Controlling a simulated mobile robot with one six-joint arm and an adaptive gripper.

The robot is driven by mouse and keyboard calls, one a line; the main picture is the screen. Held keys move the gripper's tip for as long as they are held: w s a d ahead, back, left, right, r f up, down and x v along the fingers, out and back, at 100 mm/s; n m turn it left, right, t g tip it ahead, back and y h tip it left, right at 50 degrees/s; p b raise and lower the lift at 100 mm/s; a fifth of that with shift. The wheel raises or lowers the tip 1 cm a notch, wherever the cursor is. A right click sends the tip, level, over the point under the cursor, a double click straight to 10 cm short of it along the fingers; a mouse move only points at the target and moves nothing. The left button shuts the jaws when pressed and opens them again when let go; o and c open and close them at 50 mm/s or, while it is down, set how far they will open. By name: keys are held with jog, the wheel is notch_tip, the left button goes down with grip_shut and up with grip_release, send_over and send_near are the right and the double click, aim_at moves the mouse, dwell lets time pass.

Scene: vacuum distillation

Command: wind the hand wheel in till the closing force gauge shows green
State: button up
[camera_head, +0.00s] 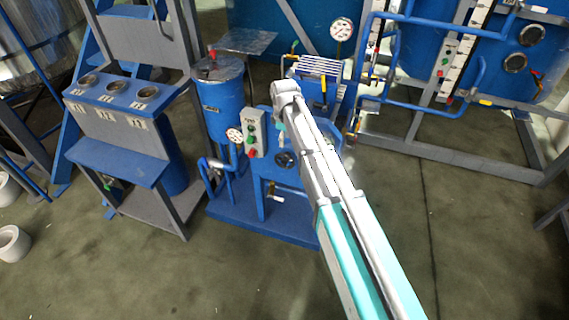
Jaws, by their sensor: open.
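A dark round wheel (286,159), which looks like the hand wheel, is on the front of the blue machine, just left of my arm. A small round dial with red marks (234,135) sits left of it, and a larger white dial (342,29) stands at the back. I cannot tell which is the closing force gauge, and no green reading can be made out. My arm reaches from the lower right, and its wrist is above the wheel.
A control box with green and red buttons (253,135) stands left of the wheel, beside a blue tank (220,100). A blue bench with three round openings (115,88) is at left. Blue pipework (480,75) fills the back right. The floor (450,240) at front right is clear.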

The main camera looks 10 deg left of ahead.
aim_at(285, 161)
jog(key=shift+f+b, duration=5.6)
jog(key=shift+f, duration=0.25)
grip_shut()
